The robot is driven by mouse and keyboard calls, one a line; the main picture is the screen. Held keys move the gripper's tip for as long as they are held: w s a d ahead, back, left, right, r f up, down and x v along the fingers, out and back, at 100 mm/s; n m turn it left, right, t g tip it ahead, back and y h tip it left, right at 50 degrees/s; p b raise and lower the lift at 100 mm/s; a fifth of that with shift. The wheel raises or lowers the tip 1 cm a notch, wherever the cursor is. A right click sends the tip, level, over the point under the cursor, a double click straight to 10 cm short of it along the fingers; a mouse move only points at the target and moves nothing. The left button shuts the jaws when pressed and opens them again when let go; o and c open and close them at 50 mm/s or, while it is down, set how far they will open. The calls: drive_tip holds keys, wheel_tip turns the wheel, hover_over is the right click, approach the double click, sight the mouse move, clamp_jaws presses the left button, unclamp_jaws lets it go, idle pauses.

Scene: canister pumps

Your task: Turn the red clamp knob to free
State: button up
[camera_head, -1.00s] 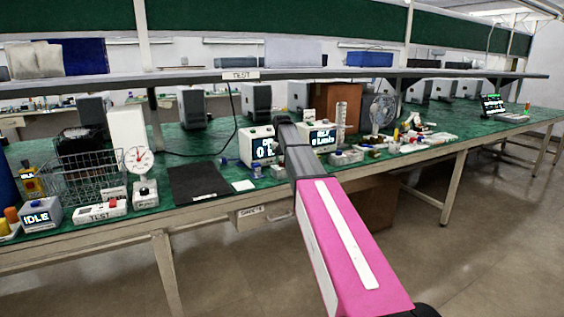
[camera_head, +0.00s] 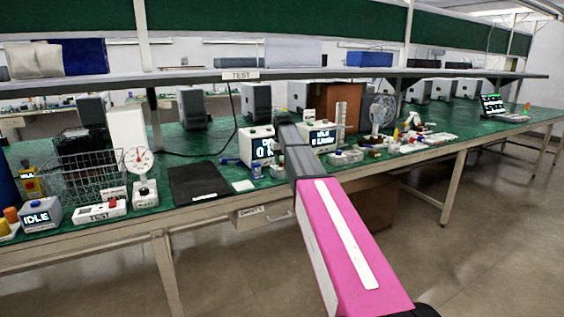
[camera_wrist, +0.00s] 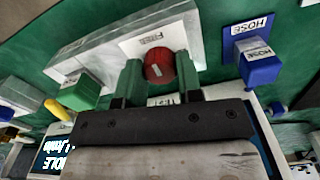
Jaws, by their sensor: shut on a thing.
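The red clamp knob (camera_wrist: 160,66) shows in the wrist view on a pale grey and white block (camera_wrist: 110,54), with a printed label (camera_wrist: 153,39) beside it. My gripper (camera_wrist: 159,78) has its two green fingers on either side of the knob and is shut on it. The knob's underside and the exact finger contact are partly hidden. In the head view my pink and grey arm reaches over the bench, and the knob and fingertips cannot be made out there.
In the wrist view, blue blocks labelled HOSE (camera_wrist: 259,58) stand right of the knob and a green block (camera_wrist: 84,92) stands left. In the head view, a display box (camera_head: 259,146), wire basket (camera_head: 85,180) and dark mat (camera_head: 198,181) share the green bench.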

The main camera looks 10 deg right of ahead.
sight(282, 162)
drive_tip(key=o, duration=0.9)
wheel_tip(282, 162, up, 11)
drive_tip(key=shift+f, duration=0.1)
drive_tip(key=shift+s, duration=0.1)
